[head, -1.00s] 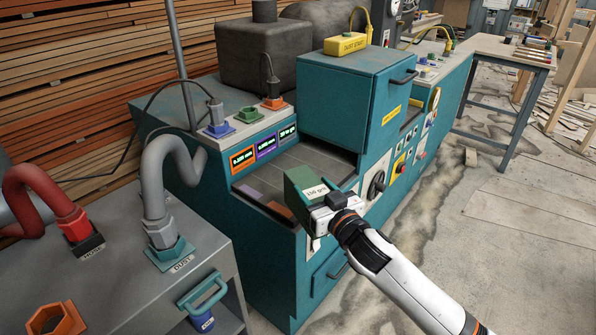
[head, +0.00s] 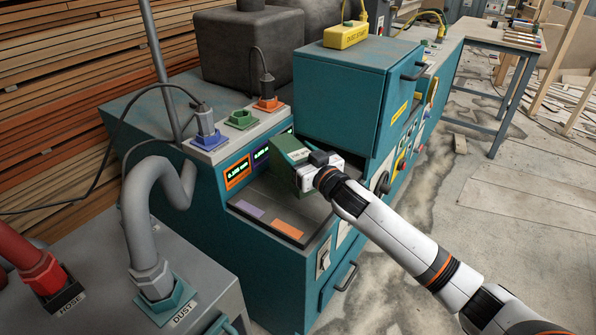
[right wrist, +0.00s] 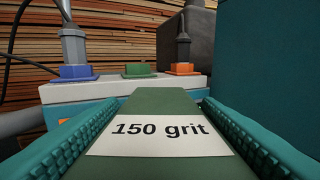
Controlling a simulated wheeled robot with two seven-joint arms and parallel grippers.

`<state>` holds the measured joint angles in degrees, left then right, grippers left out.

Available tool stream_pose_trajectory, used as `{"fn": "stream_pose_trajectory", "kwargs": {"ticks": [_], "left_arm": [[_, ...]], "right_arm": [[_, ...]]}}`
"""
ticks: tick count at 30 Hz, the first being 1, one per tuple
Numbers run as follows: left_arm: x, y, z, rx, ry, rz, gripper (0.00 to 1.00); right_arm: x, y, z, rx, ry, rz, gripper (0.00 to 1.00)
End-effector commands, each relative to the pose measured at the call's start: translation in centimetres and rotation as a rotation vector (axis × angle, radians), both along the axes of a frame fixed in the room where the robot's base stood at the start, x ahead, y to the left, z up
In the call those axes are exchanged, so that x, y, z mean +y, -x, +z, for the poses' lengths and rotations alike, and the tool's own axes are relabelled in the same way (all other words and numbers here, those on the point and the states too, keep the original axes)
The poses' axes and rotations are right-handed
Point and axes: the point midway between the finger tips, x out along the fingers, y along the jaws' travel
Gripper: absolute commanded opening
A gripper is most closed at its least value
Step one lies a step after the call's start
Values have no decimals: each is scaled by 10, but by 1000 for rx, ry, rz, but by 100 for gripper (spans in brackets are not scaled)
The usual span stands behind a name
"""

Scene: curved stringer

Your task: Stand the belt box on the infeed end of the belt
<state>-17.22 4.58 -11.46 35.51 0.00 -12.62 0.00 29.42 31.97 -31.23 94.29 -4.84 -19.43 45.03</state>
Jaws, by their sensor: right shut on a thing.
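The belt box (head: 290,149) is a green block with a white label; in the right wrist view the box (right wrist: 155,108) reads "150 grit". My right gripper (head: 306,170) is shut on it, and the ribbed teal fingers lie along both its sides in the right wrist view. The box is over the dark belt bed (head: 270,195) of the teal machine, in front of the upper housing. I cannot tell whether its underside touches the belt. The front of the bed carries a purple and an orange patch. My left gripper is not in view.
The teal upper housing (head: 350,95) stands right behind the box. A display panel (head: 238,172) and blue, green and orange sockets (head: 240,119) line the left side. A grey cabinet (head: 150,270) with hoses is at the lower left. The front part of the bed is clear.

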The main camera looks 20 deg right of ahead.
Motion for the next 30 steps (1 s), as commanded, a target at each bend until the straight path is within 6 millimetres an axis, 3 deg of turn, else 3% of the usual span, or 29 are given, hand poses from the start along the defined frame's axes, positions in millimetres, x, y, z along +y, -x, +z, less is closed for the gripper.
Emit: {"fn": "stream_pose_trajectory", "kwargs": {"ticks": [8, 21, 22, 25, 30], "left_arm": [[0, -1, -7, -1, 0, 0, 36], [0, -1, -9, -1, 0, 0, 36], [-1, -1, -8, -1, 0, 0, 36], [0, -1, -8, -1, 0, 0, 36], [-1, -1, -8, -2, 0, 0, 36]], "right_arm": [[1, 0, -43, 1, -2, 0, 24], [0, 0, -49, -2, -1, 1, 24], [0, 0, -50, 0, 0, 0, 63], [0, 0, -50, 1, 0, 0, 79], [0, 0, -50, 1, 0, 0, 80]]}}
